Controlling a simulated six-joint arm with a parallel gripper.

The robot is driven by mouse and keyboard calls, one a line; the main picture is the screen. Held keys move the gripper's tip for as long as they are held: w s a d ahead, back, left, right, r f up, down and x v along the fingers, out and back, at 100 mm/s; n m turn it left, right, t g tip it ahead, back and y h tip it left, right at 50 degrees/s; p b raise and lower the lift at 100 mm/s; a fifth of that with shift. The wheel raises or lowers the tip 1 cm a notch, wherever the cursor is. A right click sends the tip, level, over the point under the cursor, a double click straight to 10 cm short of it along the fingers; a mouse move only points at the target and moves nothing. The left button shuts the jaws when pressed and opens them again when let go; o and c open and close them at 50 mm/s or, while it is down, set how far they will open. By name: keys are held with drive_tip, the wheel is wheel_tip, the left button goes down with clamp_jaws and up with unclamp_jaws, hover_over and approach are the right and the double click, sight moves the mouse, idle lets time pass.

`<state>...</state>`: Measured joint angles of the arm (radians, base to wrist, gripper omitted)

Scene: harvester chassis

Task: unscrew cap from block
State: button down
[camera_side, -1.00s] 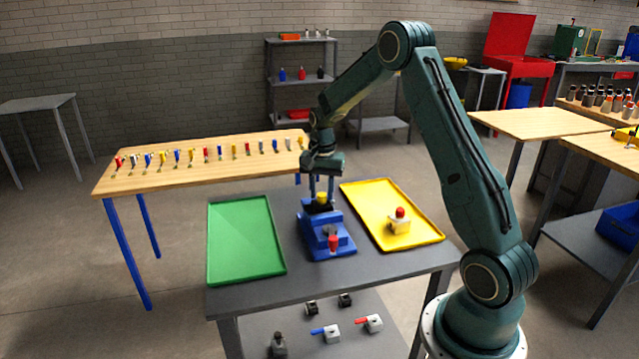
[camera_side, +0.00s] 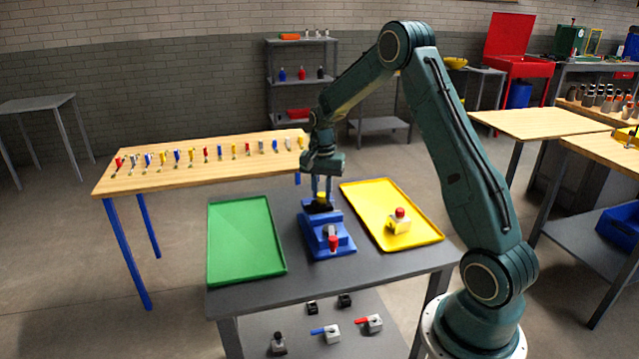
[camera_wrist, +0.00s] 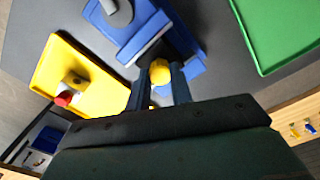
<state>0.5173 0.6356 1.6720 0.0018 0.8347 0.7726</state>
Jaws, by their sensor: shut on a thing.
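My gripper (camera_side: 322,190) points down over the blue fixture (camera_side: 338,243) on the grey table. Its fingers are shut on a yellow cap (camera_side: 321,197), which also shows between the fingertips in the wrist view (camera_wrist: 160,73). The cap is at the dark block (camera_side: 318,207) in the back part of the fixture. I cannot tell whether the cap still touches the block. The fingers partly hide both. The fixture has a red knob (camera_side: 333,243) at its front.
A green tray (camera_side: 243,240) lies left of the fixture, empty. A yellow tray (camera_side: 418,228) lies right, holding a pale block with a red cap (camera_side: 400,221). A wooden table (camera_side: 190,178) with a row of small coloured tools stands behind.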

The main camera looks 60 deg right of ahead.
drive_tip(key=shift+n, duration=2.5)
drive_tip(key=shift+n, duration=2.6)
drive_tip(key=n, duration=0.3)
drive_tip(key=shift+n, duration=1.1)
